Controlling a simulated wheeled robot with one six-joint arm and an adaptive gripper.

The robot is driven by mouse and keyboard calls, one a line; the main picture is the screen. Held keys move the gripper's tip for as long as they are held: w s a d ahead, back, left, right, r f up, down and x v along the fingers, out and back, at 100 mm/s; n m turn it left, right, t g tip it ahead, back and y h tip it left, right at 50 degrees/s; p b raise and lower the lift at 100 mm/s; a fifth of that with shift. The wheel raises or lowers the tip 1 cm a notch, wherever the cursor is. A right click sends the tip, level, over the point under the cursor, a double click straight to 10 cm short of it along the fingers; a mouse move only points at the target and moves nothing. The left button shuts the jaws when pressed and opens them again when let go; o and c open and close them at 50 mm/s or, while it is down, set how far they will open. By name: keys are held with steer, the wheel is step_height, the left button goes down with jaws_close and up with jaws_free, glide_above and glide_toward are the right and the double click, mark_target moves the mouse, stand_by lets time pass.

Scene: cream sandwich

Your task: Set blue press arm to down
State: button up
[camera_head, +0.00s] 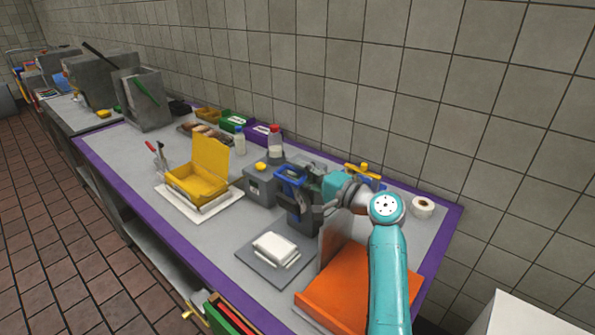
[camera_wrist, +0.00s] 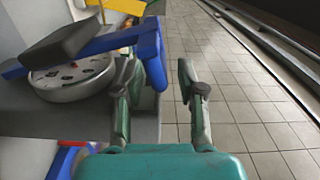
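The blue press arm (camera_head: 291,176) is part of a dark press (camera_head: 298,214) on the counter, right of centre in the head view. In the wrist view the blue press arm (camera_wrist: 110,42) runs across above a round grey plate (camera_wrist: 75,80), with a dark block (camera_wrist: 62,42) on it. The arm looks raised off the plate. My gripper (camera_wrist: 162,72) is open, its fingers apart. The blue end piece lies by the left finger and reaches partly into the gap; I cannot tell whether they touch. My gripper hides part of the press in the head view.
A grey box with a yellow knob (camera_head: 260,186) stands left of the press, and an open yellow box (camera_head: 197,184) further left. A grey board with white slices (camera_head: 277,250) lies in front. An orange board (camera_head: 345,290) lies near my arm. A bottle (camera_head: 275,140) stands behind.

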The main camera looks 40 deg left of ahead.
steer(key=shift+a, duration=1)
jaws_close()
steer(key=shift+s, duration=0.1)
